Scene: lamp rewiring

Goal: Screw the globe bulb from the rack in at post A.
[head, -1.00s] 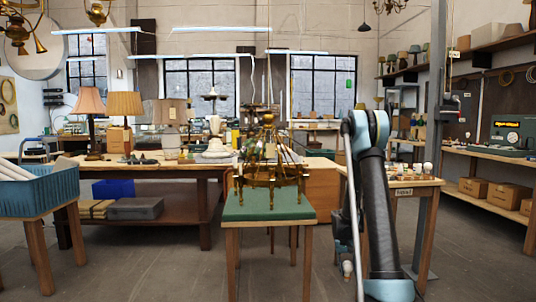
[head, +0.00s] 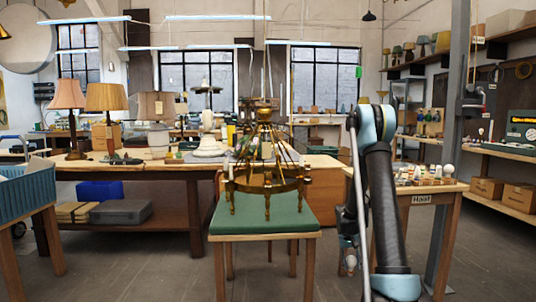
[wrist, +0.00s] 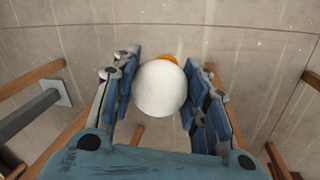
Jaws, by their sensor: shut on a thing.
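My gripper (wrist: 158,92) is shut on a white globe bulb (wrist: 160,90). In the wrist view the round glass fills the space between the blue finger pads, and a bit of its orange-gold base shows at the far side. In the head view the bulb (head: 350,262) is a small pale spot below my gripper, low beside my arm. A brass chandelier frame (head: 266,183) with a ring of posts stands on a green-padded table (head: 263,222), left of my arm and higher than the bulb. I cannot read post labels. The rack (head: 425,180) holds several bulbs on the right-hand table.
The right-hand wooden table (head: 455,203) stands close behind my arm, beside a grey upright post (head: 447,130). A blue bin (head: 22,188) is at the left edge. A long workbench (head: 120,172) with lamps is behind. The floor in front is open.

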